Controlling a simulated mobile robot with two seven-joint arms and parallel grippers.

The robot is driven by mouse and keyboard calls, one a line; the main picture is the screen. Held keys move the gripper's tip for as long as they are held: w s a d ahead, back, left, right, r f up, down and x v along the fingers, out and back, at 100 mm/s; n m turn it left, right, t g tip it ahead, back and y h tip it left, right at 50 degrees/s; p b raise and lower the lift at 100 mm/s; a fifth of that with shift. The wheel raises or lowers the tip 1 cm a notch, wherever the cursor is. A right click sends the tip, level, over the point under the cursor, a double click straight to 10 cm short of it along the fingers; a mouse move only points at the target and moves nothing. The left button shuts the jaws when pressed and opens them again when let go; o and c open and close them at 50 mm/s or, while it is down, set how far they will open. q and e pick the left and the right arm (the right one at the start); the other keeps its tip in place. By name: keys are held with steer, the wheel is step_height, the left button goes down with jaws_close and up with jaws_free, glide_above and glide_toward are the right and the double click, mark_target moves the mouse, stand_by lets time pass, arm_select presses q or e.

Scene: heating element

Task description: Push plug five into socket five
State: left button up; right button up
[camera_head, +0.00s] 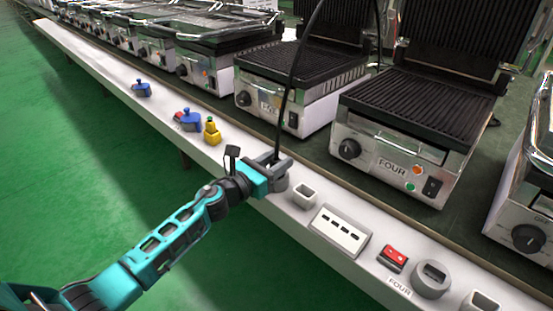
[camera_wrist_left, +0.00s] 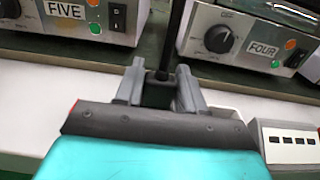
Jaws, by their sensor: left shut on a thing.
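My left gripper (camera_head: 279,165) is shut on a dark plug, which is mostly hidden between its fingers. The gripper also shows in the left wrist view (camera_wrist_left: 160,84), with the plug's black cable (camera_wrist_left: 174,38) rising from between the fingertips. In the head view the cable (camera_head: 292,85) runs up past the top edge. The gripper is low over the white ledge, at a grey round part (camera_head: 278,183) that looks like a socket. The gripper partly covers it, so I cannot tell whether the plug is in it. My right gripper is not in view.
A grey square holder (camera_head: 303,195), a white slotted box (camera_head: 340,231), a red switch (camera_head: 393,258) and a grey round socket (camera_head: 431,279) stand to the right. A yellow plug (camera_head: 211,131) and blue plugs (camera_head: 189,119) stand left. Grill FIVE (camera_wrist_left: 68,12) and grill FOUR (camera_head: 404,135) stand behind.

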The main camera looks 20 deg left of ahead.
arm_select(q)
steer(key=shift+f, duration=0.4)
steer(key=o, duration=1.1)
steer(key=shift+o, duration=0.2)
steer(key=shift+s+a, duration=0.15)
steer(key=shift+s, duration=0.3)
steer(key=v, duration=1.2)
steer(key=shift+p, duration=0.45)
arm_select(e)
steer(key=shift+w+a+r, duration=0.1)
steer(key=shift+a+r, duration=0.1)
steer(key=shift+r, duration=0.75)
arm_select(q)
steer(key=shift+r, duration=0.1)
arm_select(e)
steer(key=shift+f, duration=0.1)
